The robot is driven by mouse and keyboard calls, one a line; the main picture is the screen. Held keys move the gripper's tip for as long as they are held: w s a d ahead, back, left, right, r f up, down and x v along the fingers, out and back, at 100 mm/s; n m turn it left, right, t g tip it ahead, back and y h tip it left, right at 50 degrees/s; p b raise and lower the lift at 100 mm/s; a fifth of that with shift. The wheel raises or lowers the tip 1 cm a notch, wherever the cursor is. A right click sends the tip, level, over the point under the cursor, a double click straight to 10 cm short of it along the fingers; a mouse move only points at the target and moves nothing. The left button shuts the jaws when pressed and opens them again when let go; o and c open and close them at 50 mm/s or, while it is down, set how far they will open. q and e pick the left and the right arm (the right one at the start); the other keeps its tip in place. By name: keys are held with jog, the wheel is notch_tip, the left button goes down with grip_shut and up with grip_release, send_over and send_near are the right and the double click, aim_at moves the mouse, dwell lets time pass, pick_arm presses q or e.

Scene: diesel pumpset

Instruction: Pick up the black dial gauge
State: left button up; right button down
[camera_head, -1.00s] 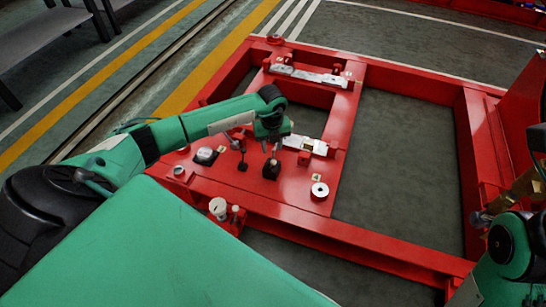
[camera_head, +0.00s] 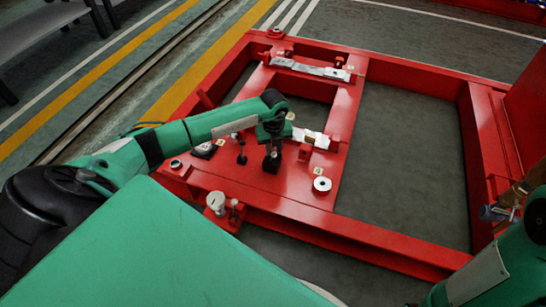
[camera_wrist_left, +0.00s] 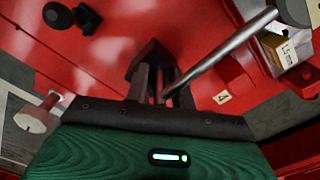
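A black block-shaped piece (camera_head: 271,166), which I take for the black dial gauge or its base, stands on the red frame; no dial face shows. It also shows in the wrist view (camera_wrist_left: 152,56), at the fingertips. My left gripper (camera_head: 272,150) points down right over it. In the wrist view, the dark fingers (camera_wrist_left: 160,88) show a gap between them, and I see no firm clamp on the piece. A grey rod (camera_wrist_left: 225,52) slants from near the fingers to the upper right. Its exact joint to the block is hidden.
A smaller black piece with a stem (camera_head: 242,158) stands close to the left. A white-faced round part (camera_head: 205,149), a pale ring (camera_head: 322,184) and a white knob (camera_head: 215,201) sit nearby. Silver pads (camera_head: 310,138) lie to the right. Openings in the red frame (camera_head: 290,202) show floor.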

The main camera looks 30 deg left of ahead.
pick_arm(q)
grip_shut()
dwell(1.1)
jog(key=shift+r, duration=0.1)
